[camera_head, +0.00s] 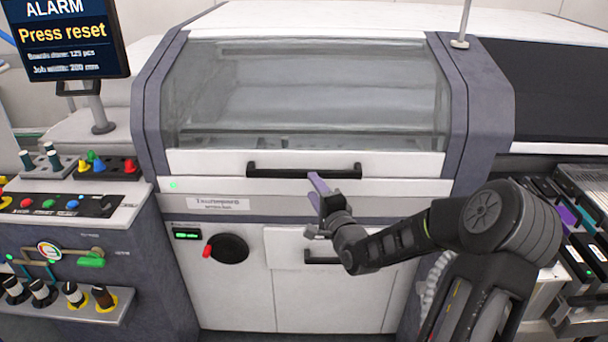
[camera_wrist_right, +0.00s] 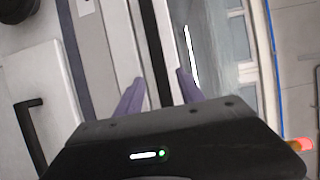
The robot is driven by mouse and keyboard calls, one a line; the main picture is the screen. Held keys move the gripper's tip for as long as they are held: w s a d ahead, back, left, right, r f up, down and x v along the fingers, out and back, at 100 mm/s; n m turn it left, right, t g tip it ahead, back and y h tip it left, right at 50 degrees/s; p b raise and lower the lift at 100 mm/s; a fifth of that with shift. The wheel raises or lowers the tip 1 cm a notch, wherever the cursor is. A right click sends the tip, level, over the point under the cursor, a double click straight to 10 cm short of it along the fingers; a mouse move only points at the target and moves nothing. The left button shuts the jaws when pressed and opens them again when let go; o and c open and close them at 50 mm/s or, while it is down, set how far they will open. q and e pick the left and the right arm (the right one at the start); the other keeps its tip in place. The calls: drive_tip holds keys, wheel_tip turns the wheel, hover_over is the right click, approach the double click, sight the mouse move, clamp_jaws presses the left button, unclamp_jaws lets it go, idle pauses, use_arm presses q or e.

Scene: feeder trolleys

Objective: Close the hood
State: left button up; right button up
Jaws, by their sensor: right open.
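The hood (camera_head: 310,95) is the machine's clear window, with a white strip along its lower edge. It appears down, its lower edge close above the white front panel; I cannot tell whether it is fully seated. A black handle (camera_head: 270,169) runs across the white strip. My right gripper (camera_head: 318,190) is open at the right part of the handle. In the right wrist view the dark handle bar (camera_wrist_right: 153,50) runs between the open purple fingers (camera_wrist_right: 160,92); contact cannot be told. My left gripper is not in view.
An alarm screen (camera_head: 70,40) reading "Press reset" stands at the left, above a panel with coloured buttons (camera_head: 72,204). A black knob with a red grip (camera_head: 228,248) is below the hood. Feeder slots (camera_head: 570,215) are at the right.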

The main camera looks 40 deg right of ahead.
sight(305, 176)
drive_tip(key=shift+w, duration=0.1)
drive_tip(key=p+x, duration=0.1)
drive_tip(key=x, duration=0.6)
drive_tip(key=shift+w+d, duration=0.1)
drive_tip(key=shift+w, duration=0.2)
clamp_jaws()
idle(1.2)
